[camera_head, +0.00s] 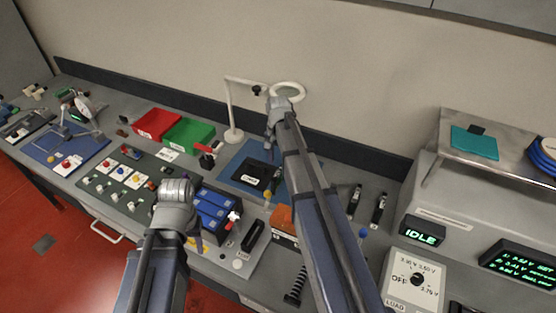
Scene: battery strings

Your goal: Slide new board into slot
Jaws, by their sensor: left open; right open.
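A black board-like piece (248,172) with a small label lies on a blue mat (232,185) in the middle of the bench. A teal board (474,143) with a dark end lies on the metal shelf at the right. I cannot tell which is the new board. A dark slot-like part (254,236) stands in a grey fixture near the front edge. My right gripper (271,143) is open above the back of the mat, apart from the teal board. My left gripper (177,204) is open beside the blue battery block; its fingers are mostly hidden by its wrist.
Blue battery block (214,209) stands between my arms. Red bin (157,123) and green bin (189,135) stand behind, beside a white magnifier stand (232,110). A grey instrument with an IDLE display (421,233) fills the right. My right arm hides part of the bench.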

